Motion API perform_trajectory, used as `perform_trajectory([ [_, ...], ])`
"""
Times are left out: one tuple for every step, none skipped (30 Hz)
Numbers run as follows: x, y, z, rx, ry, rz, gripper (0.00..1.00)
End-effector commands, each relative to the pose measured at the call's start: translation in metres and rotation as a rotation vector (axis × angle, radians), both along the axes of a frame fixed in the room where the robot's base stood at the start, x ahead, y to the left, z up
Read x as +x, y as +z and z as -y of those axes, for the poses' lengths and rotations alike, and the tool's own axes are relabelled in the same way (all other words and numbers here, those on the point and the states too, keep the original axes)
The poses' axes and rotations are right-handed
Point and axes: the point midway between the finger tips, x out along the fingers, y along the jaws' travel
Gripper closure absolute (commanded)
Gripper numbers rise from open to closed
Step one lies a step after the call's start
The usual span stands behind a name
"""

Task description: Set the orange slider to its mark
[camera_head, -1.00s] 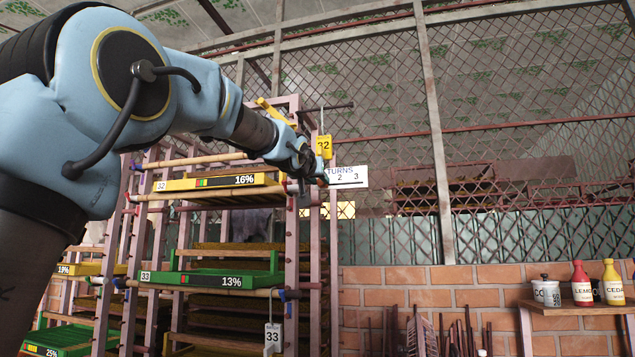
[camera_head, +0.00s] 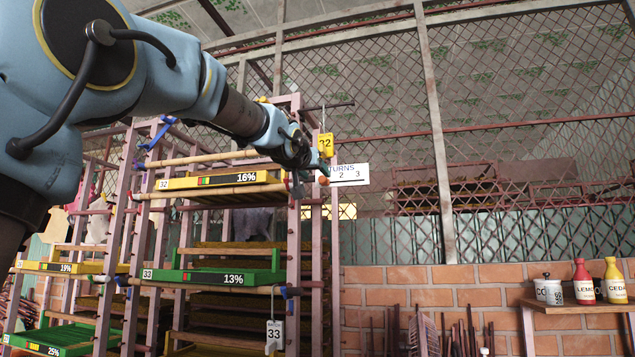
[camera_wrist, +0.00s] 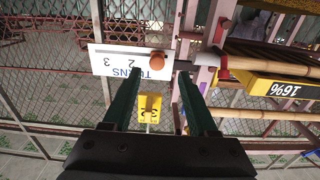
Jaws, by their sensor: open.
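The orange slider (camera_head: 324,181) is a small round knob on a white sign (camera_head: 350,175) reading "TURNS" with a 2 and a 3. The sign hangs beside the rack's right post. In the wrist view the slider (camera_wrist: 156,61) is at the end of the sign (camera_wrist: 113,60) nearest the post, and the picture is upside down. My gripper (camera_head: 314,172) is open, its two dark green fingers on either side of the slider in the wrist view (camera_wrist: 158,76). Whether they touch it, I cannot tell. A dark line shows on the sign; the target mark is not clear.
A yellow "32" tag (camera_head: 326,145) hangs just above the sign. The bamboo rack (camera_head: 294,230) holds a yellow tray (camera_head: 210,182) and a green tray (camera_head: 215,278). A "33" tag (camera_head: 274,336) hangs lower. Bottles (camera_head: 584,282) stand on a shelf at right.

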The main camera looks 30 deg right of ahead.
Motion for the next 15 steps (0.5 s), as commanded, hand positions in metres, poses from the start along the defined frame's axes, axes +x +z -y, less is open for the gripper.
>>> perform_trajectory([
  [-0.009,-0.003,-0.009,-0.001,0.0,0.001,0.41],
  [-0.014,-0.003,-0.013,-0.003,0.0,0.003,0.41],
  [-0.02,-0.003,-0.018,-0.002,0.0,0.002,0.41],
  [-0.024,-0.002,-0.022,-0.003,0.0,0.003,0.41],
  [-0.028,-0.003,-0.026,-0.002,0.0,0.002,0.41],
  [-0.033,-0.002,-0.031,-0.002,0.0,0.002,0.41],
  [-0.036,-0.003,-0.034,-0.001,0.001,0.001,0.41],
  [-0.039,-0.003,-0.037,-0.001,0.001,0.001,0.41],
  [-0.042,-0.002,-0.04,-0.001,0.001,0.001,0.41],
  [-0.045,-0.002,-0.042,-0.001,0.001,0.001,0.41],
  [-0.046,-0.002,-0.044,-0.001,0.001,0.001,0.41],
  [-0.048,-0.001,-0.046,-0.001,0.001,0.001,0.41],
  [-0.05,-0.001,-0.047,0.0,0.001,0.001,0.41],
  [-0.05,-0.001,-0.048,0.001,0.001,0.001,0.41],
  [-0.051,-0.001,-0.049,0.001,0.001,0.001,0.41],
])
